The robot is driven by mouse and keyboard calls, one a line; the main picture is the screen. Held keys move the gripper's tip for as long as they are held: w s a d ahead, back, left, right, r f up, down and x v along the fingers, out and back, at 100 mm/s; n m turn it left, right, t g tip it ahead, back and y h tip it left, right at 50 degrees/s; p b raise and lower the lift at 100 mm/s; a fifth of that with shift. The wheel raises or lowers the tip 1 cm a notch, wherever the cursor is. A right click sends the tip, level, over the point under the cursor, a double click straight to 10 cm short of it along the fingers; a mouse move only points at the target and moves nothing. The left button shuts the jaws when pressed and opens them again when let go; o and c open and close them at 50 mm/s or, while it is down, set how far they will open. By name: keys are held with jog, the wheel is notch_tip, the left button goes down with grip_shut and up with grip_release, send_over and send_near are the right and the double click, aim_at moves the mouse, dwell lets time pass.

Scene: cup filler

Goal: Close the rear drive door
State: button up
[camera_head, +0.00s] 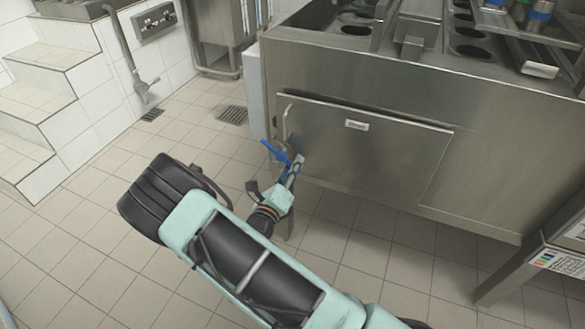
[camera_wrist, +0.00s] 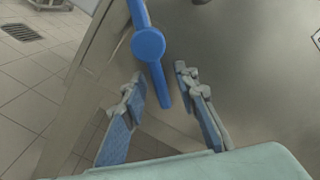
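The rear drive door (camera_head: 375,158) is a flat stainless panel with a small label, low on the side of the steel machine. It lies nearly in line with the machine's side; I cannot tell whether it is fully flush. A thin upright handle (camera_head: 286,122) shows near its left edge. A blue lever (camera_head: 276,151) with a round hub is at the door's lower left; it also shows in the wrist view (camera_wrist: 148,43). My gripper (camera_head: 291,168) is at this lever, with its fingers apart (camera_wrist: 161,85). The lever's lower end reaches between the fingers, with visible gaps on both sides.
The steel machine (camera_head: 480,190) fills the right side. A control box (camera_head: 156,20) hangs on the tiled wall, and tiled steps (camera_head: 55,60) stand at the left. A floor drain grate (camera_head: 232,115) lies behind my gripper. The tiled floor at left is open.

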grip_shut()
dwell(0.3)
jog(key=shift+w+a+f+m+p, duration=0.1)
jog(key=shift+a+f+m+p, duration=0.2)
jog(key=shift+m, duration=0.65)
jog(key=shift+w+a+f+m+p, duration=0.15)
jog(key=shift+a+f+m, duration=0.1)
jog(key=shift+m, duration=0.7)
jog(key=shift+s, duration=0.1)
